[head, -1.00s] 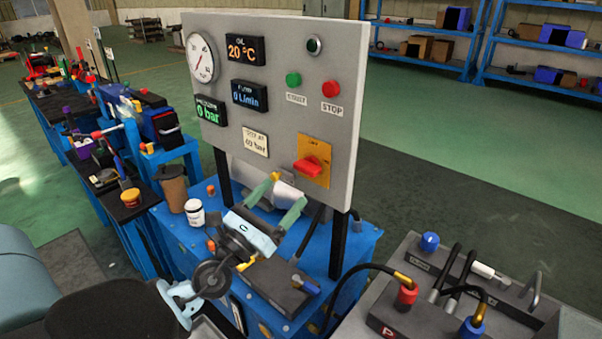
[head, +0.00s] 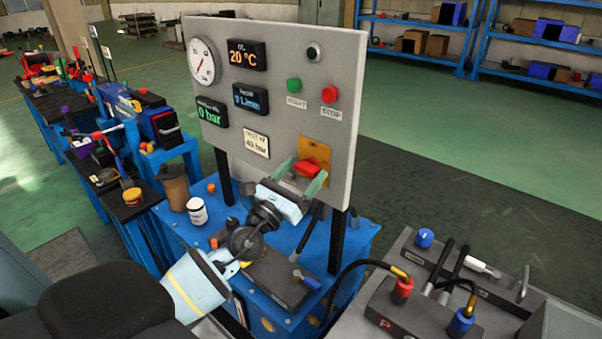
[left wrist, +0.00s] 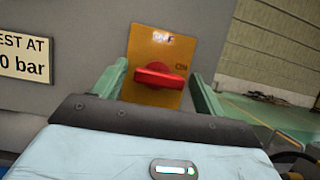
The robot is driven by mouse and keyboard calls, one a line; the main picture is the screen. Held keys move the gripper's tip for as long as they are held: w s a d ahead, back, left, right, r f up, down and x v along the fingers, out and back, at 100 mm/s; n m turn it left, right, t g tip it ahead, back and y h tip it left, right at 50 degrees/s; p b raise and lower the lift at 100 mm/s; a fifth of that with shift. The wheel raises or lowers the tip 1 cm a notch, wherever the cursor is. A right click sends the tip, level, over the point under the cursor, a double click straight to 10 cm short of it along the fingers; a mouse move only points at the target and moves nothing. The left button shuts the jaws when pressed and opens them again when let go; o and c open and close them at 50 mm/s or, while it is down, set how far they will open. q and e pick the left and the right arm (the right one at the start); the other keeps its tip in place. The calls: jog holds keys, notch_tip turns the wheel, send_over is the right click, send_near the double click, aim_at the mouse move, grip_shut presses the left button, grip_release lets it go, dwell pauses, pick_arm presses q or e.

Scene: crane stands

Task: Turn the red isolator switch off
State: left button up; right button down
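The red isolator switch (head: 306,167) sits on a yellow plate (head: 316,147) at the lower right of the grey control panel (head: 283,90). In the left wrist view the red switch (left wrist: 160,75) lies roughly horizontal on its yellow plate (left wrist: 150,47). My left gripper (head: 299,174) is open at the panel, its green fingers to either side of the switch. In the left wrist view the fingers of the left gripper (left wrist: 161,85) stand apart with the switch between them. I see no contact; how far the fingertips reach past the knob is unclear. My right gripper is not in view.
The panel also carries a green button (head: 294,85), a red stop button (head: 329,95), a gauge (head: 202,61) and displays. Below is a blue bench (head: 345,245) with a white jar (head: 197,211). A hose bench (head: 440,290) stands to the right.

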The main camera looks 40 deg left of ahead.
pick_arm(q)
jog(key=c, duration=0.8)
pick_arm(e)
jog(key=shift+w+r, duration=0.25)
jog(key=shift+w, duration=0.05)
